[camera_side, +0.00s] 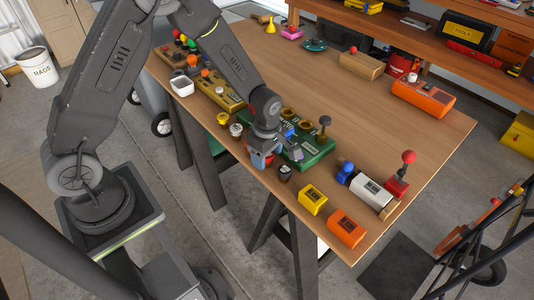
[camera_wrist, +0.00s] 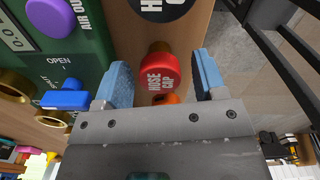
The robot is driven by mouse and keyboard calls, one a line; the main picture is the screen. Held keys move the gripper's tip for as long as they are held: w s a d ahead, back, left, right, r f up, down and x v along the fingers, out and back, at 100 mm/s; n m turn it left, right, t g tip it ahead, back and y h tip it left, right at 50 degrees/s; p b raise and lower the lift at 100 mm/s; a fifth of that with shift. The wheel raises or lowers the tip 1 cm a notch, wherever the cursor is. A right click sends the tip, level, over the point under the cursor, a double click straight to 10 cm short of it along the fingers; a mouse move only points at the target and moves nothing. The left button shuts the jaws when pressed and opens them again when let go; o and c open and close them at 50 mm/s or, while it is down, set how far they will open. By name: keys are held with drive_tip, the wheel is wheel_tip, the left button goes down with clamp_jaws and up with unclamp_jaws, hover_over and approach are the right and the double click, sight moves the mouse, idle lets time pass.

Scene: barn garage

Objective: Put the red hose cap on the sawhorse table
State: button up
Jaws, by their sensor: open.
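The red hose cap (camera_wrist: 158,72), lettered HOSE CAP, shows in the wrist view between the two blue fingers of my gripper (camera_wrist: 162,78). The fingers are open, with a gap visible on each side of the cap. In the side view my gripper (camera_side: 262,150) is low over the near edge of the wooden sawhorse table (camera_side: 390,125), and a bit of red shows among its fingers.
A green panel (camera_wrist: 85,65) with a blue valve handle (camera_wrist: 65,100) is close beside the left finger. A dark round cup (camera_side: 285,172) stands near my gripper. Yellow (camera_side: 312,198) and orange (camera_side: 346,228) blocks sit toward the table's near corner. The table's middle is clear.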

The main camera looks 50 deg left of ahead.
drive_tip(key=shift+r, duration=0.1)
wheel_tip(320, 180, up, 12)
drive_tip(key=s+a+r+m+t, duration=0.1)
drive_tip(key=s+r+m+t, duration=0.4)
drive_tip(key=s+r+m, duration=1)
drive_tip(key=s+m, duration=0.4)
drive_tip(key=m, duration=0.1)
drive_tip(key=shift+r+t, duration=0.3)
drive_tip(key=shift+r, duration=0.1)
